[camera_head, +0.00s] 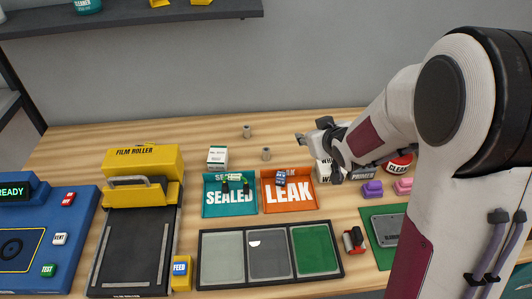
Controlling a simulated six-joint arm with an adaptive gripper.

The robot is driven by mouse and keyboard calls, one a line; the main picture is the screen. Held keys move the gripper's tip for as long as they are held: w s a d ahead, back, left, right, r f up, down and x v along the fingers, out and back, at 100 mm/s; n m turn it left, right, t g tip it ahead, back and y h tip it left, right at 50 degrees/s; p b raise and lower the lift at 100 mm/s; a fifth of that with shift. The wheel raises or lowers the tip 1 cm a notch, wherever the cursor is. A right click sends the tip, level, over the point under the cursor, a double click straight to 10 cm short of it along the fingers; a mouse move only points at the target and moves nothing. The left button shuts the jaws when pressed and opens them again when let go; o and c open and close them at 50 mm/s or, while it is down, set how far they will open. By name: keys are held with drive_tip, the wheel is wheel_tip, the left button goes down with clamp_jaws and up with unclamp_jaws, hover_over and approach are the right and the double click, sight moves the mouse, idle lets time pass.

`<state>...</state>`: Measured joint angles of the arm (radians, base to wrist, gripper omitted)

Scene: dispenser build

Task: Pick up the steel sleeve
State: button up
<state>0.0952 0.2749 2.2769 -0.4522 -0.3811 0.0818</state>
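Two small grey metal cylinders stand upright on the wooden table, both sleeve-like: one sleeve (247,131) is at the back, and a second sleeve (266,154) is nearer and slightly right. They look alike at this size, so I cannot tell which one is the steel sleeve. My gripper (302,138) is to the right of both cylinders, apart from them, pointing left. Its fingers are small and seen side-on, so I cannot tell whether they are open. Nothing is visible in them.
A teal SEALED tray (207,208) and an orange LEAK tray (268,206) lie in front of the sleeves, holding small items. A white box (218,157) stands left. A box (325,171) and PRIMER block (360,173) sit under my arm. The back table strip is mostly clear.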

drive_tip(key=w+a+f+n+y, duration=0.1)
drive_tip(key=w+a+f+y, duration=0.1)
drive_tip(key=w+a+f, duration=0.3)
drive_tip(key=t+y, duration=0.1)
drive_tip(key=y, duration=0.1)
approach(268, 152)
drive_tip(key=shift+w+d+r+n, duration=0.15)
drive_tip(key=shift+w+d, duration=0.1)
drive_tip(key=shift+w, duration=0.3)
drive_tip(key=shift+w+d+r+n, duration=0.15)
drive_tip(key=shift+w+d, duration=0.15)
drive_tip(key=shift+w, duration=0.25)
drive_tip(key=shift+a+f+y, duration=0.4)
drive_tip(key=shift+f+y, duration=0.2)
drive_tip(key=shift+f, duration=0.15)
drive_tip(key=shift+x, duration=1.25)
drive_tip(key=shift+a, duration=0.1)
drive_tip(key=shift+x, duration=2.55)
drive_tip(key=shift+s+a+f, duration=0.1)
drive_tip(key=shift+f, duration=0.05)
drive_tip(key=shift+c, duration=0.3)
